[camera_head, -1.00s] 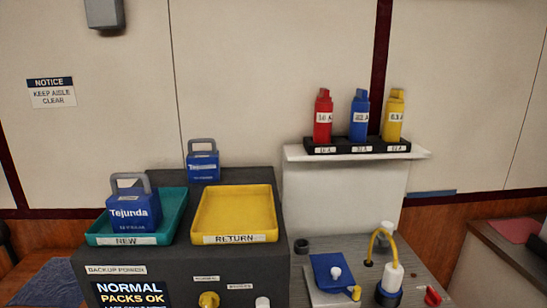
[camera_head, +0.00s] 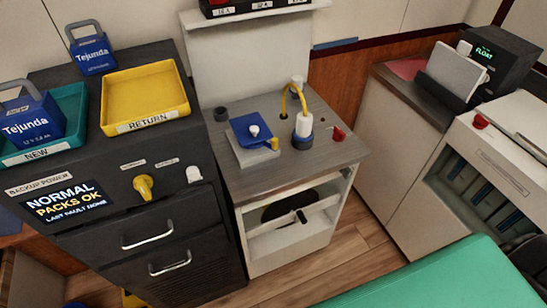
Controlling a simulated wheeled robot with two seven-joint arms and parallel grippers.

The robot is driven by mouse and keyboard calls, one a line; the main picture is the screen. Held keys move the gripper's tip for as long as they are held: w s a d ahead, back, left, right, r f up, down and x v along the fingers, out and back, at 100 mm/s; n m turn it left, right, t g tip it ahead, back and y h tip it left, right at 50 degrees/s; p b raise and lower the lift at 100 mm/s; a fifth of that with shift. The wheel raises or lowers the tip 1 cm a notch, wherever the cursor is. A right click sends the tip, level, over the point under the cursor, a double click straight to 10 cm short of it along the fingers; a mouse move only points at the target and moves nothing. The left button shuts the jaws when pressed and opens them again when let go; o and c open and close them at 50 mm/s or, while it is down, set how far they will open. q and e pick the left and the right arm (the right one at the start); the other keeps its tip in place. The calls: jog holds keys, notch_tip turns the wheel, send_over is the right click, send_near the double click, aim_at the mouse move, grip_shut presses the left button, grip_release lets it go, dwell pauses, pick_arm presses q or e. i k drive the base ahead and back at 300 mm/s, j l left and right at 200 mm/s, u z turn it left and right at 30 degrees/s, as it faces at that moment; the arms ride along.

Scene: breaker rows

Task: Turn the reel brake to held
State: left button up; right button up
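A dark reel (camera_head: 291,205) with a light bar and a black handle across it sits in the open white cabinet under the grey-topped counter (camera_head: 300,164). A small red knob or lever (camera_head: 338,133) stands at the right of that counter top. No label marks the reel brake, so I cannot tell whether the red part is it, or its setting. Neither of my grippers is in view.
A blue-lidded box (camera_head: 250,131) and a white bottle with a yellow hose (camera_head: 303,124) stand on the counter. The dark backup power cabinet (camera_head: 110,215) with yellow knob (camera_head: 144,187) adjoins left. A green surface (camera_head: 440,280) fills the lower right. Wooden floor (camera_head: 355,250) shows between.

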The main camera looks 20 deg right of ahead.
aim_at(346, 172)
jog(key=z, duration=1.3)
